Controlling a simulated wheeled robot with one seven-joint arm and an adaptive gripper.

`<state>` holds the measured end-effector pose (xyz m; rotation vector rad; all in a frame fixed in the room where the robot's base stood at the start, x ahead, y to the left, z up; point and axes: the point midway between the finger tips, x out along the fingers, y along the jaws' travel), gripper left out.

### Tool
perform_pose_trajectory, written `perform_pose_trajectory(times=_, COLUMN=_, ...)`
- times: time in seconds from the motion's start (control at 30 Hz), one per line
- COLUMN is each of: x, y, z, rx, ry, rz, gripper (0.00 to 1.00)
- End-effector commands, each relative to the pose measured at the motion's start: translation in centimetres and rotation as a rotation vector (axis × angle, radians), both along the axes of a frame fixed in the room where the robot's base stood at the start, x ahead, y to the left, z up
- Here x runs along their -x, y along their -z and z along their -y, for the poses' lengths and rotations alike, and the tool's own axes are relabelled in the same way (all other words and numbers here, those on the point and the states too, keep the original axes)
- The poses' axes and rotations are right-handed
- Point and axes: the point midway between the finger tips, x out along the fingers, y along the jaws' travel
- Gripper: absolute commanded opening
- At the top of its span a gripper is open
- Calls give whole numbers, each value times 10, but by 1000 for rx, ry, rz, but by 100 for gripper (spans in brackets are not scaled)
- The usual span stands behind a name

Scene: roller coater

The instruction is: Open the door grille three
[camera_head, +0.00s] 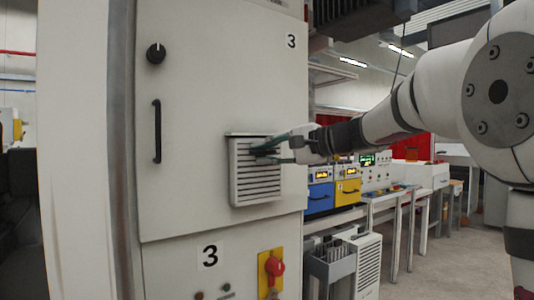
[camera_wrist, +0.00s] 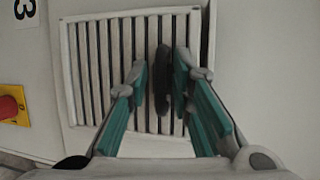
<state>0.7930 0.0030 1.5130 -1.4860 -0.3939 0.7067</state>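The grille (camera_head: 252,190) is a pale slatted panel on the grey cabinet door marked 3, near its right edge. It fills the middle of the wrist view (camera_wrist: 92,60), where a dark upright handle (camera_wrist: 162,98) shows on its slats. My gripper (camera_head: 268,150) reaches the upper part of the grille from the right. In the wrist view its teal fingers (camera_wrist: 160,82) stand apart on either side of the handle, with a small gap at the left and a narrower one at the right. The grille looks flush in its frame.
The cabinet door (camera_head: 205,80) has a black knob (camera_head: 156,53) and a black bar handle (camera_head: 157,131) at its left. A red rotary switch on a yellow plate (camera_head: 271,270) sits below the grille. Benches with blue and yellow boxes (camera_head: 348,190) stand at the right behind my arm.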

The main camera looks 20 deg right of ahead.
Motion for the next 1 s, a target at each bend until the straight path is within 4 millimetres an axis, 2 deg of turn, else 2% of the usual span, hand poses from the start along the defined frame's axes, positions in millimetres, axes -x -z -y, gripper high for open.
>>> perform_pose_trajectory(times=0.07, x=0, y=0, z=0, rx=0, ry=0, rz=0, gripper=0)
perform_pose_trajectory(times=0.57, x=2, y=3, z=1, rx=-5, ry=1, rz=21, gripper=0)
perform_pose_trajectory(times=1.0, x=17, y=13, z=7, rx=-52, ry=1, rz=166, gripper=0)
